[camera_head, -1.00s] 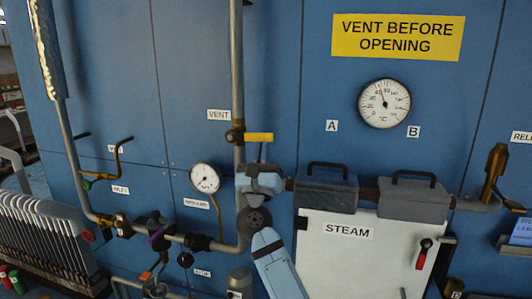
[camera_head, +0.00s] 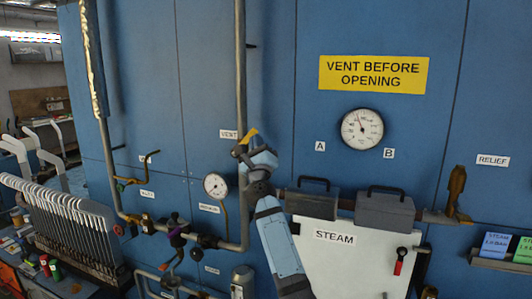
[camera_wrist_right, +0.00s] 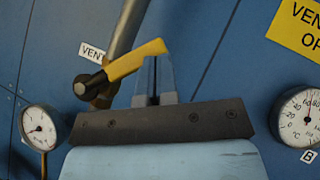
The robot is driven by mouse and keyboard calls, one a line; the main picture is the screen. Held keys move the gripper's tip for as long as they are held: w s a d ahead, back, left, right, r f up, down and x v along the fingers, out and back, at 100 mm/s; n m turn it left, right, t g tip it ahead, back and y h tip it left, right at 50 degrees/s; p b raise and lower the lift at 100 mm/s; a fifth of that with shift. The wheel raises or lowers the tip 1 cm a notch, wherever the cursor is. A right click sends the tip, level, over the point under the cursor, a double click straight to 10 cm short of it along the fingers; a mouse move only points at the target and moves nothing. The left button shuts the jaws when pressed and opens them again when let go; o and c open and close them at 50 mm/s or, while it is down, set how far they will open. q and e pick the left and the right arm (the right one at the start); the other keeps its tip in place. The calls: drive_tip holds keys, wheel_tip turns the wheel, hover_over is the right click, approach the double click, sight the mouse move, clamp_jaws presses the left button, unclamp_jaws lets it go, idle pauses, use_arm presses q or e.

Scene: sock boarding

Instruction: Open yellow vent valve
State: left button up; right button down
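The yellow vent valve lever (camera_head: 249,136) sits on the vertical pipe by the VENT label. It is tilted, with its free end up and to the right; it also shows in the right wrist view (camera_wrist_right: 135,60). My right gripper (camera_head: 257,148) is at the lever, just below its free end. In the right wrist view its fingers (camera_wrist_right: 154,70) are close together, with their tips overlapped by the yellow lever. They look shut and against its underside, not around it; exact contact is hard to tell. My left gripper is not in view.
A small gauge (camera_head: 216,186) is left of the pipe, and a larger gauge (camera_head: 362,129) is right of it. Dark handled blocks (camera_head: 384,212) and the white STEAM door (camera_head: 340,250) lie right of my arm. A brass relief lever (camera_head: 457,190) is farther right.

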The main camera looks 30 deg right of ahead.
drive_tip(key=shift+w+a+r, duration=0.45)
drive_tip(key=shift+w+r, duration=0.25)
drive_tip(key=shift+r, duration=0.15)
drive_tip(key=shift+w+a+r+b, duration=0.4)
drive_tip(key=shift+w+a+r, duration=0.1)
drive_tip(key=shift+w, duration=0.15)
drive_tip(key=shift+w+a+r+b, duration=0.35)
drive_tip(key=shift+w+a+r, duration=0.1)
drive_tip(key=shift+w, duration=0.15)
